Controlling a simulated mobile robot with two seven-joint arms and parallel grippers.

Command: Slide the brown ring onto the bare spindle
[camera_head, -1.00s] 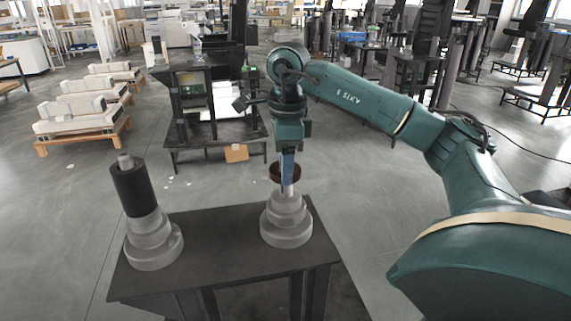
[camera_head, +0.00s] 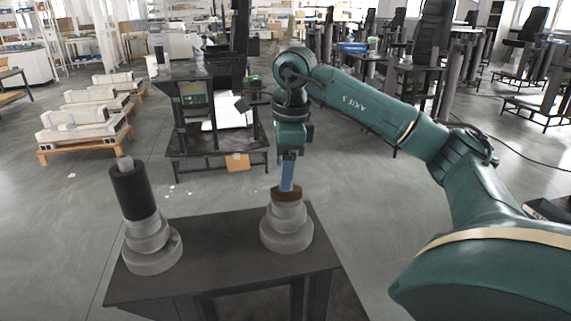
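The brown ring (camera_head: 286,195) sits around the right-hand spindle, directly on top of a stepped grey base (camera_head: 286,232). The spindle itself is hidden by the ring and by my fingers. My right gripper (camera_head: 287,186) points straight down over it, its blue fingers reaching the top of the ring. I see the fingers from the side, so I cannot tell whether they still grip the ring. At the left, another spindle (camera_head: 125,163) pokes out above a black sleeve (camera_head: 134,192) on a similar stepped grey base (camera_head: 151,247). My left gripper is not in view.
Both bases stand on a dark table (camera_head: 222,252), with clear room between them. Behind it is a low black workbench (camera_head: 190,142) carrying equipment. Pallets with pale blocks (camera_head: 82,132) stand at the left. Open grey floor lies around.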

